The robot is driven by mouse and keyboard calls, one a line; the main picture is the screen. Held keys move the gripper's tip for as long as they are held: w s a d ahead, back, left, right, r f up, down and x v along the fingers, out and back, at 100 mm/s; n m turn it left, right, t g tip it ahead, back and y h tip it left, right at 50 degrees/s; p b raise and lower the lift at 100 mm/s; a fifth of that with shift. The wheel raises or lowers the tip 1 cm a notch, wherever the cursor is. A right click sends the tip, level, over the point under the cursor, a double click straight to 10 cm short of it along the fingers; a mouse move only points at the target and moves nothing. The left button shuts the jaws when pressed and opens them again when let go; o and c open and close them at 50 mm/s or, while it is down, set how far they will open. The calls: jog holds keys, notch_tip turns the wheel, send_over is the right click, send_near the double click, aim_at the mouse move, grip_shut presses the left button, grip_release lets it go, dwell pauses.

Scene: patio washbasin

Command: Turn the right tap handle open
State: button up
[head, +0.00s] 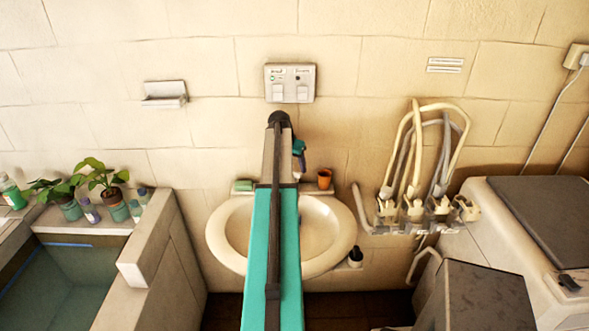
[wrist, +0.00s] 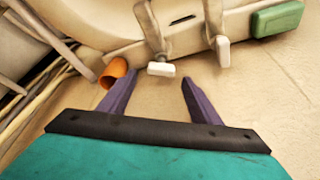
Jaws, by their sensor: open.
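In the wrist view, which looks turned over relative to the head view, my gripper (wrist: 161,79) is open, with its two purple fingers spread apart. The tap handle nearer the orange cup, which appears to be the right one (wrist: 161,69), has a white end. That end lies between and just beyond the fingertips in the picture; I see no contact. A second, similar tap part (wrist: 222,52) is to its right, outside the fingers. In the head view my arm crosses over the washbasin (head: 342,233) and hides the taps and most of the gripper.
An orange cup (wrist: 116,72) is close to the left finger in the wrist view. A green block (wrist: 277,19) is at the upper right.

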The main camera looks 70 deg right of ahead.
aim_at(296, 172)
jog(key=shift+p+x, duration=0.65)
jog(key=shift+x, duration=1.3)
jog(key=shift+c, duration=0.5)
